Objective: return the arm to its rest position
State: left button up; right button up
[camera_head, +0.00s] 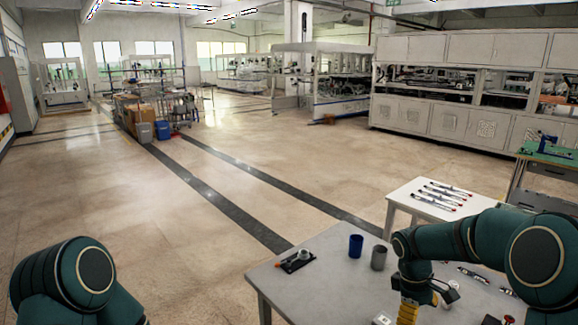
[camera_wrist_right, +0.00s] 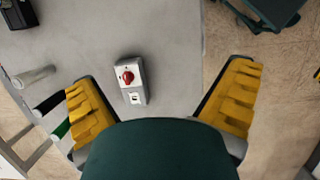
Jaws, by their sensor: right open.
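My right arm (camera_head: 455,240) is bent over the right part of the near grey table. Its gripper (camera_head: 407,312) points down at the bottom of the head view, partly cut off. In the right wrist view, the right gripper (camera_wrist_right: 162,75) has its yellow fingers spread wide with nothing between them. A small grey box with a red knob (camera_wrist_right: 130,80) lies on the table below, seen between the fingers and apart from them. My left arm (camera_head: 75,275) shows only its dark green joints at the lower left; its gripper is out of view.
The near table (camera_head: 325,285) bears a blue cup (camera_head: 356,245), a grey cup (camera_head: 379,257), a black holder (camera_head: 296,261) and several small parts by the right arm. A white table (camera_head: 405,190) with several pen-like tools (camera_head: 445,192) stands behind. Open floor lies left.

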jog(key=s+a+f+y+b, duration=0.1)
jog(key=a+f, duration=0.2)
jog(key=f, duration=0.1)
jog(key=s+a+f+m+y+b, duration=0.1)
jog(key=a+f, duration=0.1)
jog(key=f, duration=0.3)
jog(key=s+a+f+b, duration=0.1)
jog(key=s+a+f, duration=0.1)
jog(key=f, duration=0.3)
jog(key=shift+a+f+m+t+y, duration=0.1)
jog(key=shift+a+m+t+y, duration=0.25)
jog(key=shift+a, duration=0.5)
pick_arm(q)
notch_tip(320, 180, down, 10)
jog(key=s+b, duration=0.2)
jog(key=b, duration=0.5)
jog(key=shift+s+d+g, duration=0.2)
jog(key=shift+g, duration=0.1)
pick_arm(e)
jog(key=s+a+f+m+t+y, duration=0.3)
jog(key=s+a+f+m, duration=0.5)
jog(key=s+a+f, duration=0.3)
jog(key=s+f, duration=0.4)
jog(key=s, duration=0.1)
jog(key=shift+a+f, duration=0.2)
jog(key=shift+f, duration=0.2)
